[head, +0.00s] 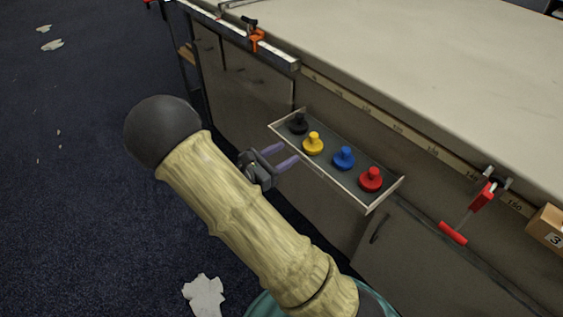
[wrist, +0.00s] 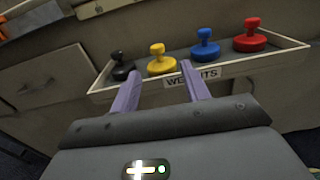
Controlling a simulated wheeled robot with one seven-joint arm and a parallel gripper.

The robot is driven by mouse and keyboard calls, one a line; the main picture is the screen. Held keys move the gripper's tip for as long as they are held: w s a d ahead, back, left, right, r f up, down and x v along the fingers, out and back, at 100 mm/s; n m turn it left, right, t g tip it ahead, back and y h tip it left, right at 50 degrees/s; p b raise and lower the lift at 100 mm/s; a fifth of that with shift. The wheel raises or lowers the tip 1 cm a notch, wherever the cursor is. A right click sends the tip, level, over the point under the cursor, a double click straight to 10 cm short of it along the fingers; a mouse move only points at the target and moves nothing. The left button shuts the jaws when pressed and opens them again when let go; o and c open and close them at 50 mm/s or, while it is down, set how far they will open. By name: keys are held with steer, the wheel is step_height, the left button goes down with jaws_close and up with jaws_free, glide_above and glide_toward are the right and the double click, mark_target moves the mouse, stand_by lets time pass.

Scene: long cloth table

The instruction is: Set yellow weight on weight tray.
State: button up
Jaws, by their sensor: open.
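The yellow weight (head: 313,144) stands in a shallow open tray labelled as weights (head: 335,184), second from the left, between the black and blue weights. In the wrist view the yellow weight (wrist: 161,62) is upright, with a knob on a round base. My gripper (head: 282,156) is open and empty, just in front of the tray's near wall. In the wrist view its two purple fingers (wrist: 160,88) point toward the tray, with the yellow weight beyond and between them. They do not appear to touch it.
A black weight (head: 298,123), a blue weight (head: 344,158) and a red weight (head: 371,179) share the tray. The cloth table (head: 460,75) is above and behind, its visible top mostly bare. A red clamp (head: 480,198) and an orange clamp (head: 256,37) sit on its edge.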

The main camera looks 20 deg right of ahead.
steer(key=s+d+f+m+g+y, duration=0.1)
steer(key=s+f+m+g+y, duration=0.1)
steer(key=s+m+g+y, duration=0.3)
steer(key=s+d+f+m+g+y, duration=0.1)
steer(key=s+d+m+g+y, duration=0.15)
steer(key=s+m, duration=0.4)
steer(key=s+a+r+m+t+y, duration=0.2)
steer(key=a+r+m+t+y, duration=0.2)
steer(key=a+m+y, duration=0.3)
steer(key=m+y, duration=0.2)
steer(key=m, duration=0.1)
steer(key=shift+s+a+r, duration=0.3)
steer(key=shift+s+a, duration=0.1)
